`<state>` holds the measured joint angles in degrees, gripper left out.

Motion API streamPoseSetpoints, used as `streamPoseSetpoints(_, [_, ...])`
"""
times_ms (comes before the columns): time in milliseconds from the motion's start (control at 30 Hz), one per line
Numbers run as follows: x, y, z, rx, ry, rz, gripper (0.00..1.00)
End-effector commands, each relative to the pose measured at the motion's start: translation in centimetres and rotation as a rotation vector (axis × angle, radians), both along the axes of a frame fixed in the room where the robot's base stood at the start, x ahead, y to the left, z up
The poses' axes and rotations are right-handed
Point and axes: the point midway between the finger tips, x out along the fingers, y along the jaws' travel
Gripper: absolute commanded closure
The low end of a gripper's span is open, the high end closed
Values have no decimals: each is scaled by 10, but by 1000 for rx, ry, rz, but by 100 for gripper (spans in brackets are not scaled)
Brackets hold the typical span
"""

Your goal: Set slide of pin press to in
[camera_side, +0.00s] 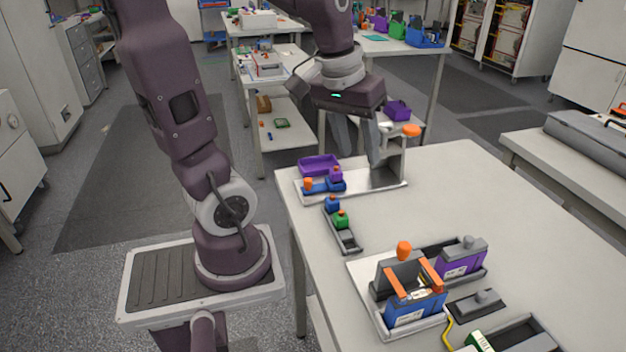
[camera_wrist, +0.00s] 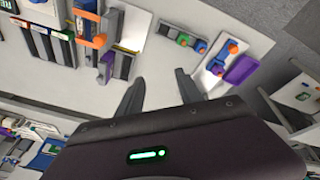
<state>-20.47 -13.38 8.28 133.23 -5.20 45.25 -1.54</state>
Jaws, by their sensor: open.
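A purple tray (camera_side: 318,165) sits beside the slide. A narrow grey rail (camera_side: 347,240) with blue and green blocks lies nearer. A fixture (camera_side: 380,315) with orange-handled blue and purple modules stands at the front. The table's middle right is clear.

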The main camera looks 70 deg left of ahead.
Motion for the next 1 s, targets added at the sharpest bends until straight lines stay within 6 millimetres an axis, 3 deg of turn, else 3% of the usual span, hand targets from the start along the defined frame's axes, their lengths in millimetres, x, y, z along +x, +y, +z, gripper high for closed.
streamPoseSetpoints(33, [9,40,-21,-38,59,150,57])
streamPoseSetpoints(100, [10,96,-50,-78,119,345,57])
streamPoseSetpoints(200, [-7,157,-90,-114,190,558,57])
streamPoseSetpoints(300, [-25,190,-117,-131,234,679,57])
streamPoseSetpoints(400, [-33,201,-130,-137,250,723,57])
streamPoseSetpoints(700, [-33,200,-184,-139,253,723,57])
streamPoseSetpoints(1000, [-32,201,-197,-136,248,720,57])
